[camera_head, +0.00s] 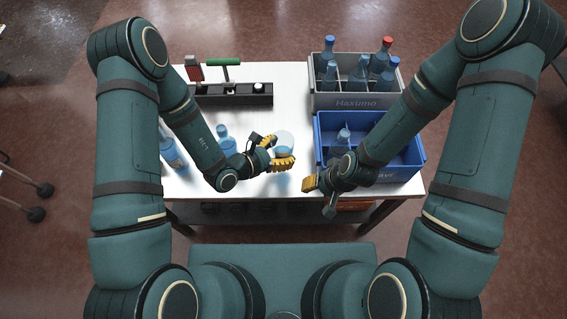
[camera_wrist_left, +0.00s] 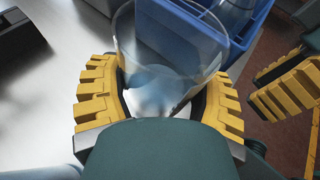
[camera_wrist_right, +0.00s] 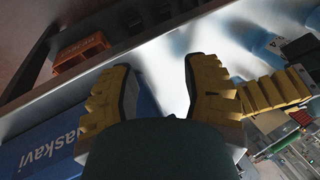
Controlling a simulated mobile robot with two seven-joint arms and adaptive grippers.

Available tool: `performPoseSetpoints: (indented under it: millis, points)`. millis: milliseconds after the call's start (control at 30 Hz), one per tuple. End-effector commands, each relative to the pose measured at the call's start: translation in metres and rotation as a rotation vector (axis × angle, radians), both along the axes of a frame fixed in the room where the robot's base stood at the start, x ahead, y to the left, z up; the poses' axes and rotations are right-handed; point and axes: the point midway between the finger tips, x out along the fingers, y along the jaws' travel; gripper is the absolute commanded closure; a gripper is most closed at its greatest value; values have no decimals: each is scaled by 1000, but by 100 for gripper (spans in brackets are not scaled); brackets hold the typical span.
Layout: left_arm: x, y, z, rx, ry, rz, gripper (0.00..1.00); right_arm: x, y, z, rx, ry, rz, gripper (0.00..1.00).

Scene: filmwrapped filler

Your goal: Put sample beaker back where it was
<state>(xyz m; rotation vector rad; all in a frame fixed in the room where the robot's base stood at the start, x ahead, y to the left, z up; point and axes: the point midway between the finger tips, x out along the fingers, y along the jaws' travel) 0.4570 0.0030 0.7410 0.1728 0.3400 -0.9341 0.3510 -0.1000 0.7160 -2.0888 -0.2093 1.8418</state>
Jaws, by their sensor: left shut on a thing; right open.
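The sample beaker (camera_head: 285,141) is a clear glass vessel with some pale blue liquid, near the table's front middle. My left gripper (camera_head: 280,153) is shut around it. In the left wrist view the beaker (camera_wrist_left: 168,45) stands between the two yellow fingers, its wide rim above them. It seems held above the table, but the gap is hard to judge. My right gripper (camera_head: 319,197) is open and empty by the table's front edge, just left of the blue crate's front corner. Its spread fingers also show in the right wrist view (camera_wrist_right: 156,75).
A blue crate (camera_head: 411,174) with bottles stands at the front right, a grey crate (camera_head: 326,101) with several bottles behind it. A black rack (camera_head: 233,99) with tools lies at the back left. Blue bottles stand left, partly behind my left arm. The table's middle (camera_head: 290,118) is clear.

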Motion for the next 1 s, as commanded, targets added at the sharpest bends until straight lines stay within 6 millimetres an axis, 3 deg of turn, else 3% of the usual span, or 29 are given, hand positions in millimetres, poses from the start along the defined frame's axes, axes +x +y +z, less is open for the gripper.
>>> performPoseSetpoints:
  millis: [100, 367, 567, 967, 1000]
  points:
    - [0, 0, -23, 0, 1, -2, 76, 2, 0, -9, -1, -4, 0, 53]
    - [0, 0, -42, 1, -1, 0, 76, 3, 0, -14, -1, -7, -2, 53]
    - [0, 0, -69, 0, 0, -1, 76, 5, -1, -23, -2, -10, -3, 53]
    - [0, 0, -73, 1, -1, 1, 76, 5, -1, -22, -2, -10, -3, 53]
    - [0, 0, -73, 1, -1, 1, 24, 5, -1, -22, -2, -10, -3, 53]
